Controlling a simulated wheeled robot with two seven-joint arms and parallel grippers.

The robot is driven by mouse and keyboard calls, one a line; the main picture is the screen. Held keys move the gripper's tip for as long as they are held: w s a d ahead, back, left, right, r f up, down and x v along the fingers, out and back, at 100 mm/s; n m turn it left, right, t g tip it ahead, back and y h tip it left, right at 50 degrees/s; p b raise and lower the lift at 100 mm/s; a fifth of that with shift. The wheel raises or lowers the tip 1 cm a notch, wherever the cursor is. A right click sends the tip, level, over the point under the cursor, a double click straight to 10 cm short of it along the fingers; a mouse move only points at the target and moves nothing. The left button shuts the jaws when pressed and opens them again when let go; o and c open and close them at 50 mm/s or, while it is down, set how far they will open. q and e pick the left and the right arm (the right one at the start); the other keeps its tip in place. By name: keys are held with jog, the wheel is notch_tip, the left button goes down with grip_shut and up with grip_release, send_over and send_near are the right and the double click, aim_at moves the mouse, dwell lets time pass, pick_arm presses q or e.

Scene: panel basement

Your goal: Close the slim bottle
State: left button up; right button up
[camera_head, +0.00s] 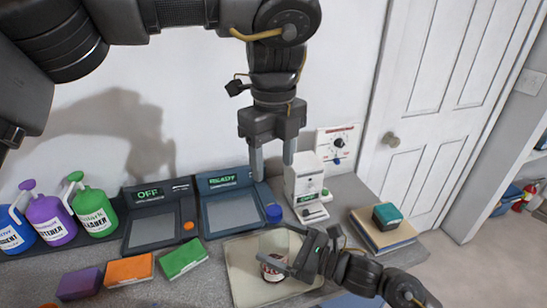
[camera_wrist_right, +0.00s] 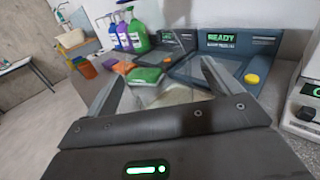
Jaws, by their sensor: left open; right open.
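A bottle-like container with a dark red label (camera_head: 272,268) stands on the pale tray (camera_head: 243,289); its pale upper part is partly hidden by my right gripper. I cannot tell for sure that it is the slim bottle, or see a cap on it. My right gripper (camera_head: 290,262) is low over the tray, beside or around the container. In the right wrist view its fingers (camera_wrist_right: 165,80) are spread, with no clear object between them. My left gripper (camera_head: 273,165) is open and empty, pointing down, high above and behind the container.
Two dark panels (camera_head: 153,238) stand along the wall, one reading OFF. Colored spray bottles (camera_head: 95,213) and sponge-like blocks (camera_head: 183,258) are at left. A white device (camera_head: 303,185) and stacked books (camera_head: 380,235) are at right.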

pick_arm(q)
notch_tip(320, 180, down, 3)
jog(key=b, duration=0.3)
jog(key=shift+d+f, duration=0.1)
jog(key=shift+f, duration=0.05)
pick_arm(e)
jog(key=v, duration=0.9)
jog(key=shift+d, duration=0.2)
jog(key=shift+s, duration=0.1)
pick_arm(q)
jog(key=shift+f, duration=0.15)
pick_arm(e)
jog(key=shift+f, duration=0.1)
